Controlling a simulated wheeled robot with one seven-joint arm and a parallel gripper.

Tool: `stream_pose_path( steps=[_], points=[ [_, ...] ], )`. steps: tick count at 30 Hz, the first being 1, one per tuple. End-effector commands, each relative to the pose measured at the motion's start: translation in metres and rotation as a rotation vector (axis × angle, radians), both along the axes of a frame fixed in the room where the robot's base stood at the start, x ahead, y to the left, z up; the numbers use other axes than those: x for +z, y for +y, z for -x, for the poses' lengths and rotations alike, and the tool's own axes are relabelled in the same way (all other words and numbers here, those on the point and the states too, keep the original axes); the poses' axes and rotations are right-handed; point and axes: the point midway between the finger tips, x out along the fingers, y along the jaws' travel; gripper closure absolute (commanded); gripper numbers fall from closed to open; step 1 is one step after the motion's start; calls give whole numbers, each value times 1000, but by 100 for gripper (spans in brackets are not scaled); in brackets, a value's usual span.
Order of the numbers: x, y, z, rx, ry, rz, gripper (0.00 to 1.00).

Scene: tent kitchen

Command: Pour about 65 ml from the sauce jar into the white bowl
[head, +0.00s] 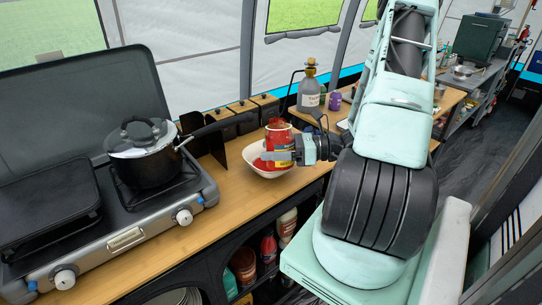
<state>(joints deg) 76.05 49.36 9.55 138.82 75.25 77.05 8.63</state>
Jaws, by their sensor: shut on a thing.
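The sauce jar (279,137), red with a yellow and blue label, is upright or nearly so over the white bowl (251,156). My gripper (278,157) comes in from the right and is shut on the sauce jar, with a finger across its lower part. The bowl stands on the wooden counter; red shows inside it below the jar, but I cannot tell whether that is sauce or part of the jar. The jar's mouth is too small to make out. The far inside of the bowl is hidden by the jar and gripper.
A camp stove (120,230) with a lidded pot (143,152) stands left; the pot's long handle reaches toward the bowl. Wooden-topped boxes (242,108) line the back. A grey bottle (309,92) stands behind the gripper. The counter front (205,240) is clear.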

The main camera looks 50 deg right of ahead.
Motion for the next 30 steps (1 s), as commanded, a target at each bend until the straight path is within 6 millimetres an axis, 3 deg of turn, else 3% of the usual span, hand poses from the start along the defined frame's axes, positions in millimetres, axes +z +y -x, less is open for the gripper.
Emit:
stream_pose_path(
  steps=[11, 24, 30],
  points=[
    [0, 1, 0, 0, -9, 4, 78],
    [-4, 10, 8, -1, -181, 144, 78],
    [9, 11, 9, -2, -207, 167, 78]
  ],
)
